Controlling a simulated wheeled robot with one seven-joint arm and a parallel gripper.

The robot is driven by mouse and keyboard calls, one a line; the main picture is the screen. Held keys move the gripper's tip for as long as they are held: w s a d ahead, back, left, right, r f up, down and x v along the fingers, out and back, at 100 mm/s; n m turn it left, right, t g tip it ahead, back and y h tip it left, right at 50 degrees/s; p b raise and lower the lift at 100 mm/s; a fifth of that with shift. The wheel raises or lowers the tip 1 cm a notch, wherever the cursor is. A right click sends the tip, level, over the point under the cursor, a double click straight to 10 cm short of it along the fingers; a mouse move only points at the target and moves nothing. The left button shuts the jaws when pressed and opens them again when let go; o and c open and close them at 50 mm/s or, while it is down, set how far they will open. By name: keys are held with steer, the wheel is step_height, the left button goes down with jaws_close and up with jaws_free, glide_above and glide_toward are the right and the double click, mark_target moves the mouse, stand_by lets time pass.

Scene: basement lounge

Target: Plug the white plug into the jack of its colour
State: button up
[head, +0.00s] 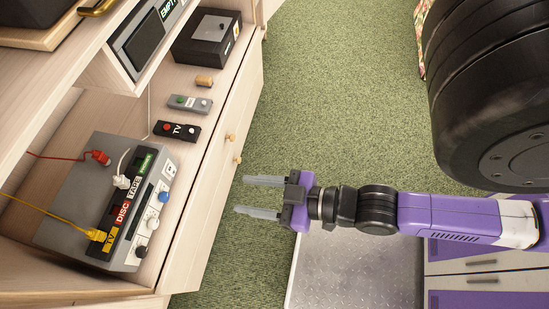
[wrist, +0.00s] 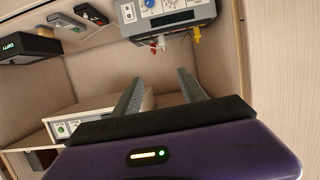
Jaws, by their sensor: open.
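The white plug (head: 122,181) is on top of the grey switch box (head: 75,185), beside the DISC and TAPE labels, with a white cord. I cannot tell whether it sits in a jack. A red plug (head: 102,157) and a yellow plug (head: 96,235) are on the same box, each on a cord of its own colour. The jack openings are too small to make out. My gripper (head: 241,195) is open and empty, over the floor to the right of the cabinet, apart from the box. In the wrist view, the box (wrist: 165,18) is beyond my open fingers (wrist: 160,85).
Two remotes, one grey (head: 190,104) and one black (head: 177,131), lie on the cabinet top with a cork-like cylinder (head: 204,81) and a black box (head: 206,38). An upper shelf (head: 60,60) overhangs the left side. Green carpet (head: 310,100) is open to the right.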

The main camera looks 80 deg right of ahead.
steer(key=s+r, duration=0.5)
steer(key=r, duration=0.1)
steer(key=shift+s+a, duration=0.15)
steer(key=shift+a, duration=0.3)
